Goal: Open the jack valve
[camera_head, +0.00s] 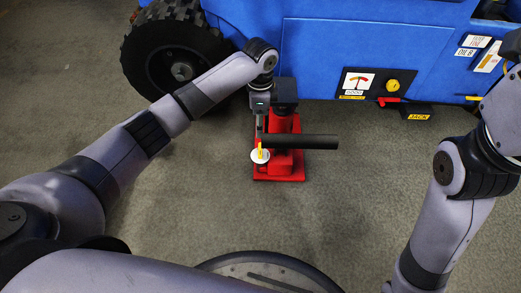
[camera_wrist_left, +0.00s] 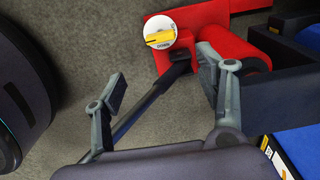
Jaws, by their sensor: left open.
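The red jack (camera_head: 280,165) stands on the floor in front of the blue vehicle, with a black bar (camera_head: 310,142) sticking out to the right. Its valve (camera_head: 260,156) is a white disc with a yellow knob, at the jack's front left. In the left wrist view the valve (camera_wrist_left: 161,32) is at the top, its knob lying roughly level in the picture. My left gripper (camera_head: 259,128) is just above and behind the valve; in the wrist view its fingers (camera_wrist_left: 163,85) are apart, with nothing gripped. The black bar appears between them, depth unclear. My right gripper is out of frame.
The blue vehicle (camera_head: 240,20) with a black tyre (camera_head: 165,55) is close behind the jack. Its panel carries a gauge (camera_head: 358,82), a yellow button (camera_head: 393,86), a red lever (camera_head: 388,100) and a JACK label (camera_head: 418,116). Floor to the jack's right is clear.

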